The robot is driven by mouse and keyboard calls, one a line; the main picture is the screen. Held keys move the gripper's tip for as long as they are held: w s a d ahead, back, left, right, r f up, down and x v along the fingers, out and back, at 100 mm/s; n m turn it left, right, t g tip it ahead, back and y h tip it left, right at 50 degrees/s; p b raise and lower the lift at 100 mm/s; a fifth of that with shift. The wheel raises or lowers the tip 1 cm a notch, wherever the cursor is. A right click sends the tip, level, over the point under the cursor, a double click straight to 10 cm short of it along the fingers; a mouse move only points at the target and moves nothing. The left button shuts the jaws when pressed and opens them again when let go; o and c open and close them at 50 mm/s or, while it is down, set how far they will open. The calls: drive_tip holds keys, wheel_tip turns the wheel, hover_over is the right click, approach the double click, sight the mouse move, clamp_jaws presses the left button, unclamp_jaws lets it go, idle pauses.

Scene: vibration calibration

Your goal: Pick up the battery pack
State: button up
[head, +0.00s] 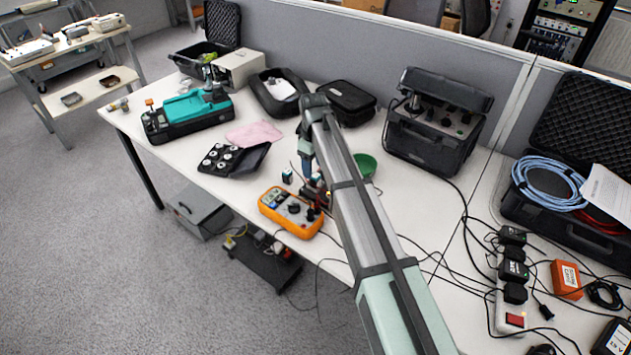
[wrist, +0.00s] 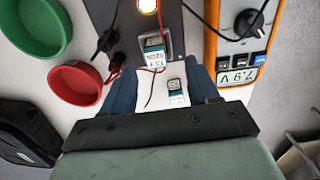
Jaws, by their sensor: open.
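In the wrist view, a small dark battery pack (wrist: 177,93) with a pale label is on the white table between my two blue fingers. A similar labelled block (wrist: 155,52) sits in a metal holder just beyond the fingertips, with red and black wires beside it. I cannot tell which of the two the task means. My gripper (wrist: 163,75) is open, with nothing clamped. In the head view my gripper (head: 307,172) points down over the table, and a small dark block (head: 287,175) stands to its left. My arm hides part of the holder area.
An orange meter (head: 291,212) stands close by, on the right in the wrist view (wrist: 237,50). A green bowl (head: 365,164) and a red bowl (wrist: 77,83) are on the other side. Loose cables and a glowing lamp (wrist: 148,5) are near the holder.

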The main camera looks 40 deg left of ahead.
sight(317, 176)
drive_tip(key=shift+w+d+f, duration=0.15)
drive_tip(key=shift+f, duration=1.15)
drive_tip(key=shift+w+d+f, duration=0.1)
drive_tip(key=shift+d+f, duration=0.05)
drive_tip(key=shift+f, duration=1.1)
drive_tip(key=shift+c, duration=0.3)
clamp_jaws()
drive_tip(key=shift+r, duration=0.1)
drive_tip(key=r, duration=0.9)
drive_tip(key=shift+w+d+r, duration=0.3)
drive_tip(key=shift+w, duration=0.05)
drive_tip(key=w+d+f, duration=0.1)
drive_tip(key=w+d, duration=0.3)
drive_tip(key=w, duration=0.4)
drive_tip(key=w+d+f, duration=0.2)
drive_tip(key=w+d, duration=0.2)
drive_tip(key=w, duration=0.5)
